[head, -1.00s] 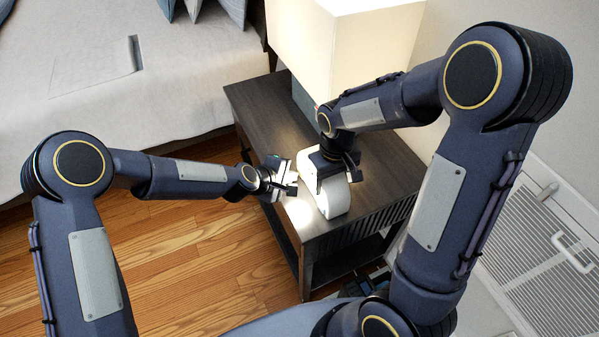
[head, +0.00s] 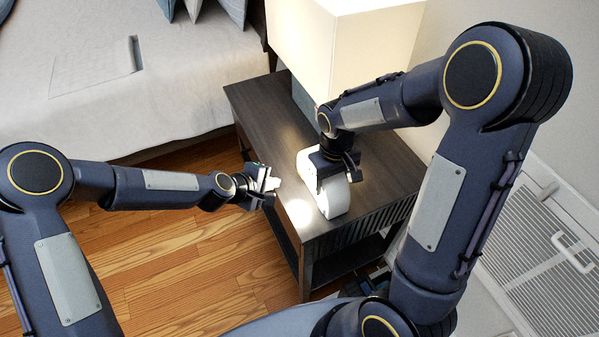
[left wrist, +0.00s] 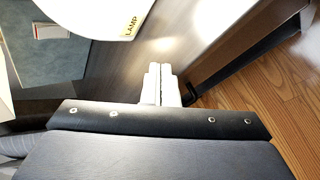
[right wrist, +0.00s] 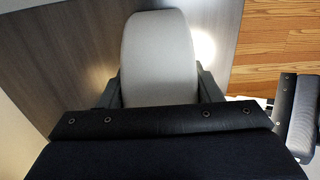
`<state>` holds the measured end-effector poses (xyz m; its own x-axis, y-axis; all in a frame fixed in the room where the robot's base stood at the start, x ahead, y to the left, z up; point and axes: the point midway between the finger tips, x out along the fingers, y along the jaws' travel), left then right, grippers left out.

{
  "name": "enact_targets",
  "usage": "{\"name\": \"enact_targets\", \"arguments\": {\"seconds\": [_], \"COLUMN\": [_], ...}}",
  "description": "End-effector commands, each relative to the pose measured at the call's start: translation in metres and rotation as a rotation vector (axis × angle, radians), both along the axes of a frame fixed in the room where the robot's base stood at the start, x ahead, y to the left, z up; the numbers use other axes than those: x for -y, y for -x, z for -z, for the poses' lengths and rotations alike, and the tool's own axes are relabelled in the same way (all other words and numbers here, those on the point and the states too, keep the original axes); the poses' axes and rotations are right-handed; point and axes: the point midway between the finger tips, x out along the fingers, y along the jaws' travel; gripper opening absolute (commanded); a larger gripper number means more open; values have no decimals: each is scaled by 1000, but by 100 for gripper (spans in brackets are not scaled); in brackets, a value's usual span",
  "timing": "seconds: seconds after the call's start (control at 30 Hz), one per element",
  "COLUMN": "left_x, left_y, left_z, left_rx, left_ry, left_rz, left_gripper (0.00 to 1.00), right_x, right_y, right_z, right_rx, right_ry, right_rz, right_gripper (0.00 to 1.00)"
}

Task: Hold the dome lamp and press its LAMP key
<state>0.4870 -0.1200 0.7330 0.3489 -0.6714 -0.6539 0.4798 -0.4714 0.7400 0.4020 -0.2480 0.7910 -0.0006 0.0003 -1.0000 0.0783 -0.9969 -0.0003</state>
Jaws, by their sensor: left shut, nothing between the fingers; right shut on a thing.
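The white dome lamp (head: 334,198) stands on the dark nightstand and casts a bright patch on its top. My right gripper (head: 336,176) is shut on the lamp from above; in the right wrist view its fingers lie on both sides of the pale body (right wrist: 158,60). My left gripper (head: 276,183) is shut and empty, left of the lamp and apart from it, near the nightstand's left edge. In the left wrist view the LAMP key label (left wrist: 130,26) shows on the lamp's rim, above and left of the closed white fingertips (left wrist: 160,72).
The nightstand (head: 255,105) has free top left of the lamp. A large lit box-shaped lampshade (head: 345,45) stands behind. A bed (head: 90,90) is at the back left, and wood floor (head: 190,260) lies open in front of it.

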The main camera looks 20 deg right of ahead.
Motion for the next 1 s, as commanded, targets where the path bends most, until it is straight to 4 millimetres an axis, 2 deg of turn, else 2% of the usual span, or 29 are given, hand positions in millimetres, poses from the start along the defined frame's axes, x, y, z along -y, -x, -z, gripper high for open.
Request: {"name": "enact_targets", "arguments": {"seconds": [0.1,0.37,0.4,0.6,0.87,1.0], "left_x": [-8,-9,-9,-9,-9,-9], "left_y": [1,1,1,1,1,1], "left_z": [0,0,0,0,0,0], "left_rx": [-1,0,0,0,0,0], "left_ry": [0,0,0,0,0,0], "left_rz": [0,0,0,0,0,0], "left_gripper": [0,0,0,0,0,0], "right_x": [0,0,0,0,0,0], "right_y": [-1,-1,-1,0,0,-1], "right_z": [-1,-1,-1,0,-1,-12], "right_rx": [3,3,3,2,1,5], "right_ry": [0,0,0,0,0,0], "right_rz": [0,0,0,0,0,0], "right_gripper": [16,16,59,84,84,84]}}
